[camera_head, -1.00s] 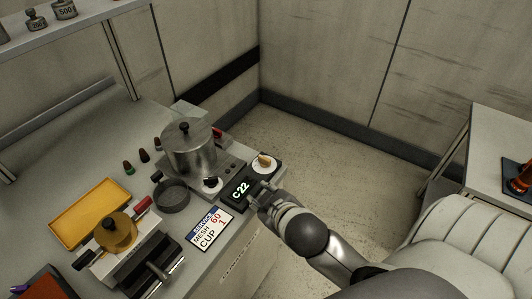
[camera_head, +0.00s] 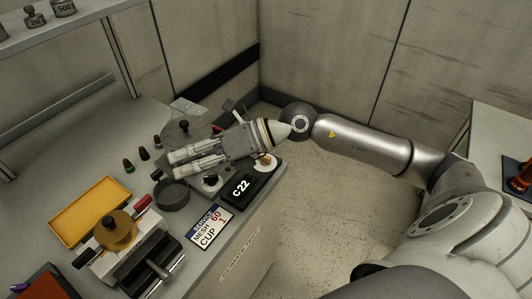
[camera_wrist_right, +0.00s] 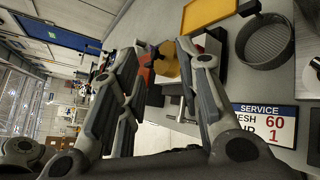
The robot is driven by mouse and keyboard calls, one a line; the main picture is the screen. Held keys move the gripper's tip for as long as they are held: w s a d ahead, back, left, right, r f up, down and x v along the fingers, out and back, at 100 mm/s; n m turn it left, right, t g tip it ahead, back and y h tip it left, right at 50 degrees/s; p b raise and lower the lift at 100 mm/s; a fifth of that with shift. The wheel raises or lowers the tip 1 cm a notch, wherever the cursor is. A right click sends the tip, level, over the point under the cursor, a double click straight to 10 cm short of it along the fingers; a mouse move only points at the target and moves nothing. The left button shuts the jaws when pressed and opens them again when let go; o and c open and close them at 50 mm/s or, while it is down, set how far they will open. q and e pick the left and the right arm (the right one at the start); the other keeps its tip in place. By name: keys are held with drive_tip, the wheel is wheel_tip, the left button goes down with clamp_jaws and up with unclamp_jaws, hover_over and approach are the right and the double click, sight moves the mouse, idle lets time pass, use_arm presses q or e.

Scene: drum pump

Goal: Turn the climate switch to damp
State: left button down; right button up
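A round white dial (camera_head: 264,163) with an orange-tan knob sits at the right end of the black unit (camera_head: 241,186) whose display reads "C 22". My right gripper and wrist cover part of the dial, and its labels are too small to read. My right gripper (camera_head: 170,167) reaches leftward over the bench, in front of the metal pot (camera_head: 182,129), with its fingers apart and nothing between them. Its spread fingers also show in the right wrist view (camera_wrist_right: 160,52). The fingertips are to the left of the dial. My left gripper is not in view.
A black knob (camera_head: 211,180) is beside the pot. A dark round sieve (camera_head: 172,194), a "SERVICE MESH 60 CUP 1" card (camera_head: 210,227), a yellow tray (camera_head: 90,212) and a device with a red-tipped handle (camera_head: 118,232) are on the bench. Open floor lies to its right.

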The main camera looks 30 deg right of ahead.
drive_tip(key=w+d+f+n+g+h, duration=0.1)
drive_tip(key=d+f+h, duration=0.4)
drive_tip(key=d, duration=0.4)
drive_tip(key=h, duration=0.7)
approach(265, 156)
drive_tip(key=shift+g, duration=0.4)
drive_tip(key=x, duration=0.3)
drive_tip(key=p+x, duration=0.1)
drive_tip(key=x, duration=0.2)
drive_tip(key=p+x, duration=0.1)
drive_tip(key=x, duration=0.1)
drive_tip(key=shift+w+f, duration=0.25)
drive_tip(key=shift+w, duration=0.25)
clamp_jaws()
